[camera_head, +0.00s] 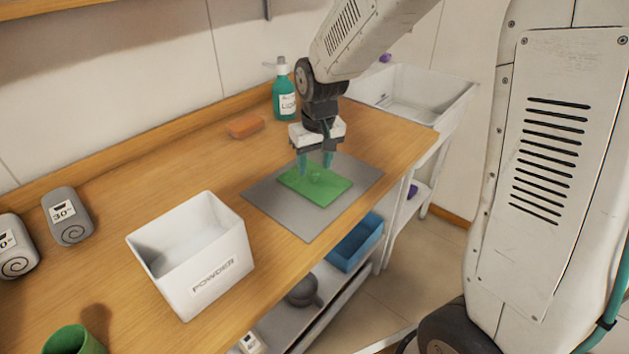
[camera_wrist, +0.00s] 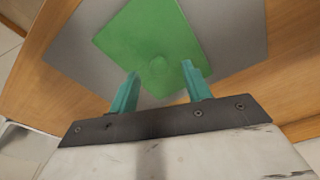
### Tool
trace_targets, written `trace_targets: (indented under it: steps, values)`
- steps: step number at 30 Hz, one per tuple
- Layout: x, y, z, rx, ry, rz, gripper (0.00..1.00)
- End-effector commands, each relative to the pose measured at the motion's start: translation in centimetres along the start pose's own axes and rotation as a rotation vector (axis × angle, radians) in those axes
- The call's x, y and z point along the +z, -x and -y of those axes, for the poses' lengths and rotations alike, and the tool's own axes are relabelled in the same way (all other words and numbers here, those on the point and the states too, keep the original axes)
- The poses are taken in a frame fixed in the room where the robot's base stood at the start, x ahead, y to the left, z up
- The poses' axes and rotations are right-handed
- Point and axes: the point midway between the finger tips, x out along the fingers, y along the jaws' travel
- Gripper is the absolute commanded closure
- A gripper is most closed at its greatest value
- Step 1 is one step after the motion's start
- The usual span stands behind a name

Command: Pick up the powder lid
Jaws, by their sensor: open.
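The powder lid (camera_head: 323,187) is a flat green square plate with a small round knob (camera_wrist: 158,68) in its middle. It lies on a grey mat (camera_head: 270,204) on the wooden counter. My gripper (camera_head: 315,164) points down just above the lid, with its two teal fingers apart. In the wrist view my gripper (camera_wrist: 162,82) has its fingertips on either side of the knob, nearly level with it, and nothing is held. I cannot tell whether the fingertips touch the plate. The white powder box (camera_head: 208,268), labelled POWDER, stands open-topped to the left of the mat.
A green liquid bottle (camera_head: 284,97) and an orange block (camera_head: 246,126) stand behind the mat. Two grey containers (camera_head: 68,216) and a green cup (camera_head: 74,342) are at the left. A white basin (camera_head: 420,100) is at the right, and a blue bin (camera_head: 355,243) sits below the counter.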

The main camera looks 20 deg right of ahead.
Motion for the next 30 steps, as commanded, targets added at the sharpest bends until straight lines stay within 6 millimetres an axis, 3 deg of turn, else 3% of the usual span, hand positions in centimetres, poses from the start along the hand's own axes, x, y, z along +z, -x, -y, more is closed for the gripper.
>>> trace_targets:
  steps: [6,13,14,18,19,30]
  values:
    - [0.0,-2.5,-0.1,0.000,0.000,0.001,0.51]
    - [0.0,-2.7,0.0,0.000,0.001,-0.001,0.51]
    - [0.0,-2.7,0.0,0.000,0.001,0.000,0.54]
    - [0.0,-2.7,0.0,0.000,0.001,0.000,0.93]
    - [0.0,-2.7,0.0,0.000,0.001,0.000,0.99]
    - [0.0,-2.6,-0.1,0.000,0.001,0.000,0.99]
